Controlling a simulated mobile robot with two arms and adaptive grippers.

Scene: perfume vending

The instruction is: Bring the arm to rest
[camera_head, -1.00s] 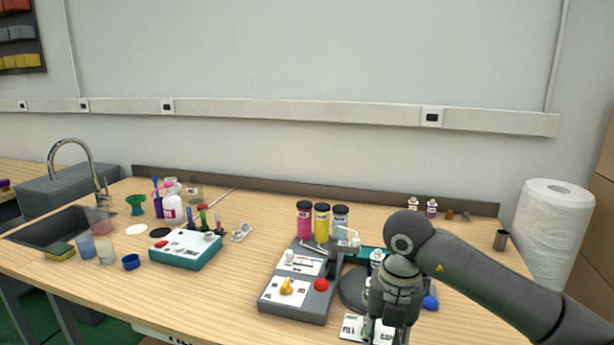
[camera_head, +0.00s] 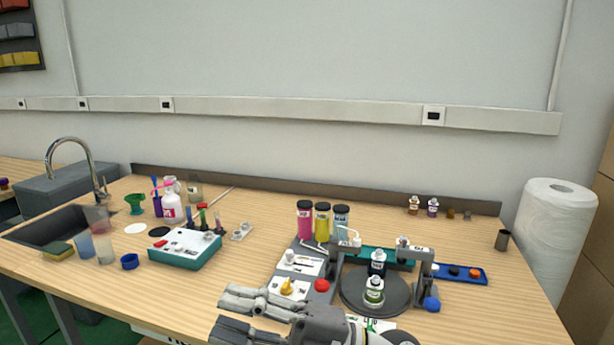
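My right gripper (camera_head: 222,309) is low in the head view, in front of the perfume machine (camera_head: 330,268). Its two fingers point left and are spread apart, with nothing between them. The machine has several coloured cylinders, pink (camera_head: 305,220), yellow (camera_head: 322,222) and pale blue (camera_head: 341,221), at its back. The gripper hides the machine's front edge and part of a white card (camera_head: 378,325). My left gripper is not in view.
A teal box (camera_head: 185,252) with small parts sits left of the machine. A blue tray (camera_head: 460,273) lies at its right. A paper towel roll (camera_head: 553,235) stands at the right. Bare wood lies between the boxes.

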